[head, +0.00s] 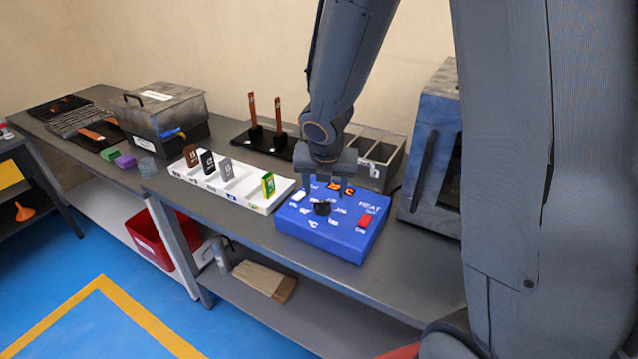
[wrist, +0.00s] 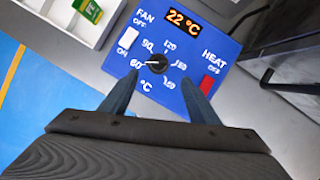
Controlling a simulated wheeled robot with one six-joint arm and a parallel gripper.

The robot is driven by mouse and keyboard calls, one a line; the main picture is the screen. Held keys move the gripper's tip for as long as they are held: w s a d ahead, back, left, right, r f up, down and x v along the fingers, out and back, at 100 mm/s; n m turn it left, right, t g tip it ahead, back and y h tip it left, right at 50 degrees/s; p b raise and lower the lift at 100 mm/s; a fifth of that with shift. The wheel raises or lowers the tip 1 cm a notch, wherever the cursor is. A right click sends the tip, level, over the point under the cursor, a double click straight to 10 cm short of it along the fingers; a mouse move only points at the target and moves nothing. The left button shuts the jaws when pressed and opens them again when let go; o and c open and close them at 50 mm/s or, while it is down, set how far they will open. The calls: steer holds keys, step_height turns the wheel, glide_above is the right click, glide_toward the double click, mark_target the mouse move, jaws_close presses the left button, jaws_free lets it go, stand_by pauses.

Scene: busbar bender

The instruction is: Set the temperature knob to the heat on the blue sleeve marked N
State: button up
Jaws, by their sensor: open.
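The temperature knob (wrist: 157,63) is a round black dial on the blue control box (head: 340,240). In the wrist view its white pointer line points left, toward the 60 mark. The dial scale also shows 90, 120, 180 and other marks. The orange display (wrist: 184,20) reads 22 °C. My gripper (wrist: 158,80) is open, with its two fingers to either side of the knob's lower part in the wrist view. In the head view the gripper is over the box, just above the knob (head: 322,208); contact cannot be told. I cannot make out a blue sleeve marked N.
The box carries a white FAN switch (wrist: 128,38) and a red HEAT switch (wrist: 206,85). A white tray (head: 262,207) beside it holds several upright cards and a green-yellow pack (head: 268,184). A grey oven-like cabinet (head: 432,150) stands right, and a divided metal bin (head: 376,176) behind.

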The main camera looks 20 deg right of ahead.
mark_target(322, 202)
steer(key=shift+n, duration=0.7)
steer(key=b+x, duration=0.2)
steer(key=x, duration=0.2)
steer(key=w+b+x, duration=0.1)
steer(key=b+x, duration=0.1)
steer(key=x, duration=0.2)
steer(key=shift+a+r, duration=0.15)
steer(key=shift+r, duration=0.05)
steer(key=shift+c, duration=0.3)
steer(key=c, duration=1)
